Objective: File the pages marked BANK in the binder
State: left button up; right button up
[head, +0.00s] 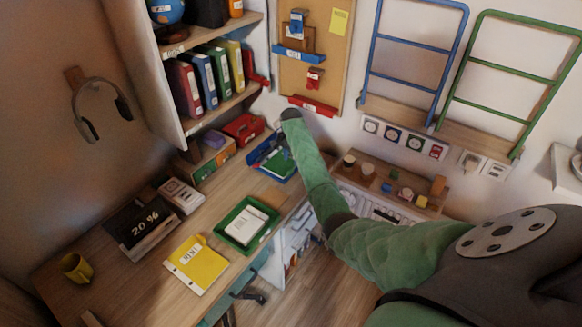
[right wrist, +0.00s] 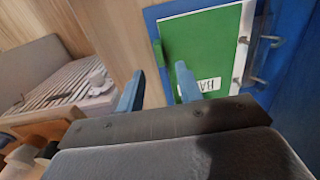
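A green sheet (right wrist: 208,50) with a white label reading "BA", the rest cut off, lies on a blue surface in the right wrist view. Metal rings (right wrist: 240,55) stand along its right edge. In the head view a blue item with green on it (head: 268,160) lies at the back of the desk, partly hidden by my right arm. My right gripper (right wrist: 158,85) is open above the sheet's near left corner, nothing visible between its fingers. A yellow page marked "RENT" (head: 198,263) lies on the desk. A green tray (head: 222,237) holds white paper. My left gripper is not in view.
Colored binders (head: 205,78) fill a shelf above. A low shelf (head: 385,180) with small items stands right of my arm.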

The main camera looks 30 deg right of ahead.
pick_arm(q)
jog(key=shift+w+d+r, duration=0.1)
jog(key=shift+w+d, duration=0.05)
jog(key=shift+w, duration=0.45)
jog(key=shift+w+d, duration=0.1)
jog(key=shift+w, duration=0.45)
pick_arm(e)
jog(key=shift+r, duration=1.2)
